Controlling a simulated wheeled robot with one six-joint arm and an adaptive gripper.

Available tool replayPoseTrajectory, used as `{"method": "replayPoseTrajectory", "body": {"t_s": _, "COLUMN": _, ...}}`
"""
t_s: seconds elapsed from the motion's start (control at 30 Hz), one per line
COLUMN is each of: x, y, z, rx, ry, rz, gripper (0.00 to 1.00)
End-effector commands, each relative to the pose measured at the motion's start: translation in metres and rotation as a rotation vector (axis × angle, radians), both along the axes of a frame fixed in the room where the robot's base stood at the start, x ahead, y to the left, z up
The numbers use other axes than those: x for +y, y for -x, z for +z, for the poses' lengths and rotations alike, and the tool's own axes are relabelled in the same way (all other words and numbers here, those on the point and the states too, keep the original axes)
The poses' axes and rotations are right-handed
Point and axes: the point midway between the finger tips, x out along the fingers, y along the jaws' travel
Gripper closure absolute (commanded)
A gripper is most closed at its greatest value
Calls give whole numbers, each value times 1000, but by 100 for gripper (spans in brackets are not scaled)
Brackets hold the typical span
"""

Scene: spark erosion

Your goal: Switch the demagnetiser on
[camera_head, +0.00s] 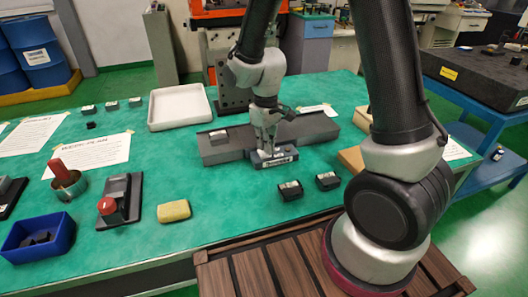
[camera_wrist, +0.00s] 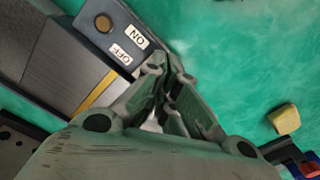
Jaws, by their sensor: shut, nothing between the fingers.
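The demagnetiser is a long grey block (camera_head: 318,128) on the green table. It shows in the wrist view as a grey body with a yellow stripe (camera_wrist: 98,90). A dark switch box (camera_wrist: 84,17) sits along its side, with a round brown button (camera_wrist: 103,24) and white ON and OFF labels. The ON label (camera_wrist: 136,38) is nearer the button's end than the OFF label (camera_wrist: 120,54). My gripper (camera_wrist: 164,62) is shut and empty, its tips close to the labelled end of the box. In the head view my gripper (camera_head: 266,150) is at the box; contact cannot be told.
Two small dark blocks (camera_head: 290,190) (camera_head: 328,181) lie in front of the box. A yellow bar (camera_head: 174,211), a red-knobbed device (camera_head: 115,205) and a blue bin (camera_head: 38,238) are to the left. A white tray (camera_head: 180,106) stands behind. Green table is clear between.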

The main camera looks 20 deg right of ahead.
Motion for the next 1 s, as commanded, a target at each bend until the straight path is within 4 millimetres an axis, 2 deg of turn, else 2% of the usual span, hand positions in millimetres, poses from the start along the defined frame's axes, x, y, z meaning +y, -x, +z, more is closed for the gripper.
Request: {"method": "replayPoseTrajectory", "body": {"t_s": 1.0, "x": 0, "y": 0, "z": -15, "rx": 0, "ry": 0, "rz": 0, "gripper": 100}}
